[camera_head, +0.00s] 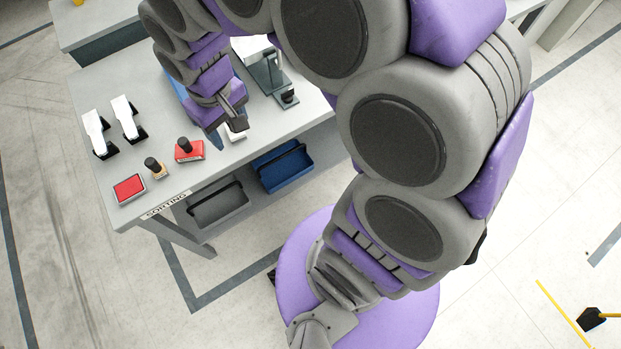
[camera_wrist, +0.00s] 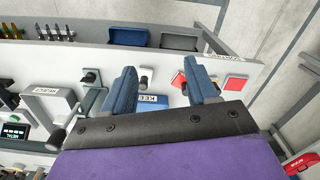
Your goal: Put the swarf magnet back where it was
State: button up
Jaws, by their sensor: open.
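My gripper (camera_head: 227,130) is open over the front part of the grey table; in the wrist view its two blue fingers (camera_wrist: 161,88) stand apart with nothing held between them. A red block with a black knob (camera_head: 188,151) stands on the table left of the gripper; it looks like the swarf magnet, though no label confirms this. In the wrist view this red block (camera_wrist: 179,80) is partly hidden by the right finger. A small pale piece with a dark knob (camera_wrist: 143,78) shows between the fingers, beyond them on the table.
A black-knobbed stand (camera_head: 272,76) is right of the gripper. Grey (camera_head: 218,206) and blue (camera_head: 284,167) bins sit below the tabletop.

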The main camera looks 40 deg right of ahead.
jog(key=s+d+r+m, duration=0.1)
jog(key=s+d, duration=0.2)
jog(key=s, duration=0.6)
jog(key=s+d+m+g, duration=0.1)
jog(key=s+d, duration=0.2)
jog(key=s, duration=0.7)
jog(key=shift+s+r+m+g, duration=0.3)
jog(key=shift+r+m, duration=0.05)
jog(key=shift+m, duration=0.05)
